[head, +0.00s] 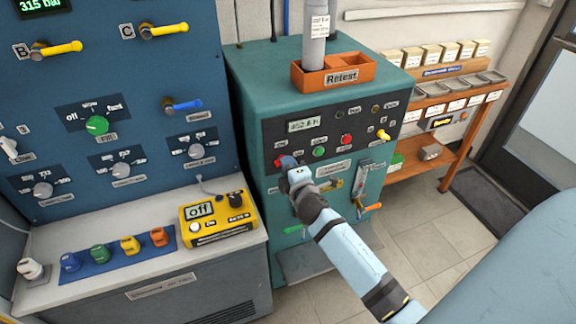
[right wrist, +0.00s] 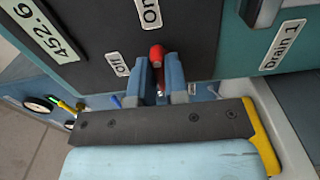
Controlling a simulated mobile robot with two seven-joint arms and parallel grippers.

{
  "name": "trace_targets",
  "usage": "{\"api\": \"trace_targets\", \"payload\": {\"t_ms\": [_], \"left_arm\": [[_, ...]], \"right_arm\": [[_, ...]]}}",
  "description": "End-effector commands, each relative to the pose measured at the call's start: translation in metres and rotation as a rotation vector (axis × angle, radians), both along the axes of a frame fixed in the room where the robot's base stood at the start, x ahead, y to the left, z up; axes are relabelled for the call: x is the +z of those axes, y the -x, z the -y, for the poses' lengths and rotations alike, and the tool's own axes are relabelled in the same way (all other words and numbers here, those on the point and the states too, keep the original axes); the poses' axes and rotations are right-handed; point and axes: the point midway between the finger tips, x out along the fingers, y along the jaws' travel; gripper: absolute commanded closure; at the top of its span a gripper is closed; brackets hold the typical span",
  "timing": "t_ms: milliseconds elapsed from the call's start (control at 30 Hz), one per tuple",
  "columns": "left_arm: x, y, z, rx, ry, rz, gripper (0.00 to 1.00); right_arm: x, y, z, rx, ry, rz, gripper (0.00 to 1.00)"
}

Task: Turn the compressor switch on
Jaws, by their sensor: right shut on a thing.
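The compressor switch is a small red-tipped lever (right wrist: 157,52) on the dark front panel of the teal cabinet. In the right wrist view it stands between the two blue fingers, with an "Off" label (right wrist: 118,63) to its left and an "On" label (right wrist: 151,12) above it. In the head view my right gripper (head: 287,163) is at the panel's left side, with the red tip (head: 279,162) just showing. I cannot tell the lever's exact setting. My left gripper is out of view.
The panel carries a display (head: 304,126), a green button (head: 318,152) and a yellow-tipped lever (head: 383,135). An orange "Retest" tray (head: 360,72) sits on the cabinet. A yellow meter reading "off" (head: 219,219) lies on the bench to the left. Open floor is at the right.

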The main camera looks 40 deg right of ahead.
Motion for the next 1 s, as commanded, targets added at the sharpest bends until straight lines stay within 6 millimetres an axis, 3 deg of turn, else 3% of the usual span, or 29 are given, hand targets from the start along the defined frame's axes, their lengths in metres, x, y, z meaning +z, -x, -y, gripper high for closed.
{"api": "trace_targets", "payload": {"t_ms": [133,167,267,667,1000], "left_arm": [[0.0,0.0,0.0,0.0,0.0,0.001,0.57],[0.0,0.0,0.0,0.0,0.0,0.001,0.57],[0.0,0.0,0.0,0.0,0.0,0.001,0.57],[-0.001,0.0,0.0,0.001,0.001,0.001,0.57],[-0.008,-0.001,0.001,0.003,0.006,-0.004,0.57]], "right_arm": [[0.0,0.0,0.0,0.0,-0.003,0.0,1.0],[0.0,0.0,0.0,0.0,-0.003,0.0,0.82],[0.0,0.0,0.0,0.0,-0.002,-0.001,0.61],[-0.002,0.01,-0.003,0.0,-0.001,-0.002,0.61],[-0.003,0.081,-0.02,-0.001,-0.003,-0.003,0.61]]}}
